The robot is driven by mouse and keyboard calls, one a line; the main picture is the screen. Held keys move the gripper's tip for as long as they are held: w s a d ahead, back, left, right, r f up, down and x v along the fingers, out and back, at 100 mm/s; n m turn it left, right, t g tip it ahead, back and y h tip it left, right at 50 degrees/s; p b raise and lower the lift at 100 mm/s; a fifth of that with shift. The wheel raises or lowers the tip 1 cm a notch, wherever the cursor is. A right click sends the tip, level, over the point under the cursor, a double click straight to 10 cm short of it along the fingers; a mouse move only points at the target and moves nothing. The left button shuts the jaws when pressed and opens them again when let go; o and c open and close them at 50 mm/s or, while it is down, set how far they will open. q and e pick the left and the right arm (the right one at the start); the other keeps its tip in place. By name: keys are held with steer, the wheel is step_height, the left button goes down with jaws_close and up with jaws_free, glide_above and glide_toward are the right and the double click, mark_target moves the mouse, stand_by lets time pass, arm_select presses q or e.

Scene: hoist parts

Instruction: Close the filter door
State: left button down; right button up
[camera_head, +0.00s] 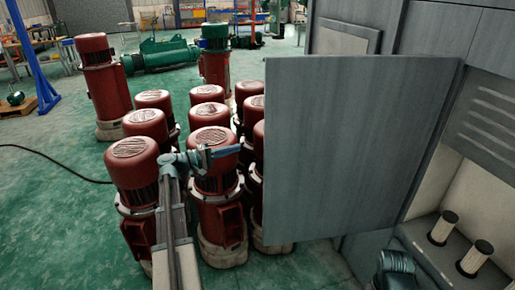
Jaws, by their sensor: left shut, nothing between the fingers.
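The filter door (350,150) is a large flat grey panel. It stands open, swung out from the grey cabinet (475,85), with its free edge on the left. Behind its right edge the cabinet's pale inside shows, with cylindrical filters (443,228) on a ledge. My left gripper (234,150) is shut and empty, just left of the door's free edge and pointing right towards it. I cannot tell whether it touches the door. Part of my right arm shows at the bottom right, in front of the cabinet opening; its fingers are not visible.
Several red hoist motors (131,162) stand close together behind and below my left arm, some partly hidden by the door. A green machine (160,54) and a blue frame (38,60) are farther back. Green floor is free at the left, crossed by a black cable (50,160).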

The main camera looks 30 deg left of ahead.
arm_select(q)
steer(key=x, duration=1)
steer(key=shift+s+d, duration=1.35)
steer(key=shift+s, duration=0.25)
